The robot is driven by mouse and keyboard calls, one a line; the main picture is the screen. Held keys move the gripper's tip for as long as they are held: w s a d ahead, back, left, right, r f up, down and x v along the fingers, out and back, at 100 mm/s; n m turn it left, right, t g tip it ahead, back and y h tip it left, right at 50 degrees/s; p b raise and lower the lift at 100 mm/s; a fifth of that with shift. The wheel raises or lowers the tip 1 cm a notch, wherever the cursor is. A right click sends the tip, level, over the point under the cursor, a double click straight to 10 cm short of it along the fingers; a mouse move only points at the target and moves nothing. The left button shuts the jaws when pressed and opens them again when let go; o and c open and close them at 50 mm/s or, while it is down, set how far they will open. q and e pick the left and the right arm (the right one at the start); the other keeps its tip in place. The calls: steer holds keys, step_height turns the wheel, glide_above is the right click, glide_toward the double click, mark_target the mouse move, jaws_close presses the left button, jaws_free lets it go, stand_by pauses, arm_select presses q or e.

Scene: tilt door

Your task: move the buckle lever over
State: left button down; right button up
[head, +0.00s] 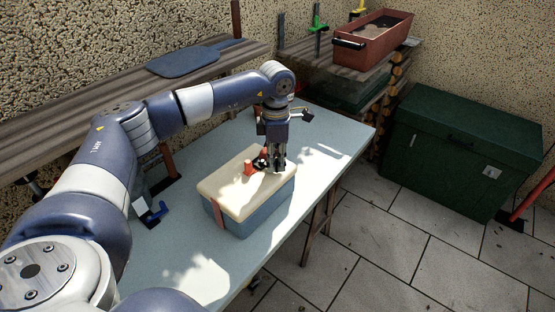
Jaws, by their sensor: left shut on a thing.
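A box with a blue body and a cream lid (224,186) stands on the pale blue table. A small red and dark buckle lever (262,160) sits on top of the lid. A red strap (218,213) runs down the box's front left side. My left gripper (278,166) points down at the lid, beside and touching the buckle area. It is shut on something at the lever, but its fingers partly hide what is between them. My right gripper is not in view.
The table (190,250) is clear around the box, except for a blue clamp (155,213) at the left. A wooden shelf (60,125) runs behind. A dark green chest (455,150) stands on the tiled floor at right. A red planter (372,38) sits on the back shelf.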

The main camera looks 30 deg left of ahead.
arm_select(q)
steer(key=shift+s+m, duration=0.15)
steer(key=shift+m, duration=0.15)
stand_by(0.4)
steer(key=c, duration=1.6)
jaws_free()
step_height(320, 180, up, 12)
steer(key=shift+r, duration=0.1)
